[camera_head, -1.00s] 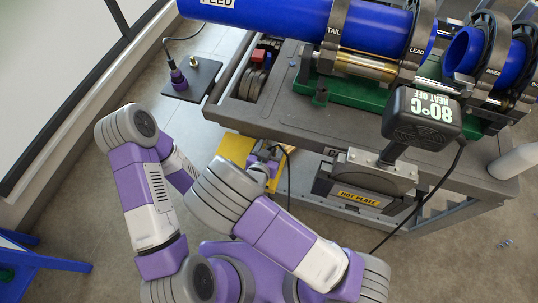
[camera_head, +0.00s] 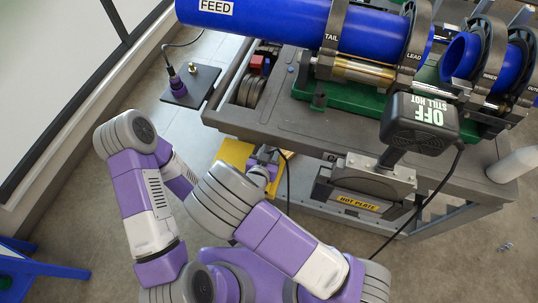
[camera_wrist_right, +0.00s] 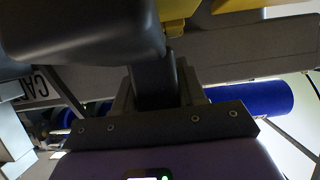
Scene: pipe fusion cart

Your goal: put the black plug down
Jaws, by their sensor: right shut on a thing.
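My right gripper (camera_head: 263,160) is low beside the near left side of the cart, next to a yellow surface (camera_head: 236,152). It is shut on the black plug, which is mostly hidden by the gripper in the head view. A black cable (camera_head: 288,185) curves down just right of the gripper. In the right wrist view a large dark shape fills the upper left, close to the camera, with a yellow part (camera_wrist_right: 180,10) at the top. I cannot tell the plug's outline there, or whether it touches the yellow surface.
The grey cart (camera_head: 300,125) carries blue pipes (camera_head: 290,22) in clamps. The hot plate (camera_head: 360,192) hangs at its near side under a black heater box (camera_head: 420,122) reading "OFF STILL HOT".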

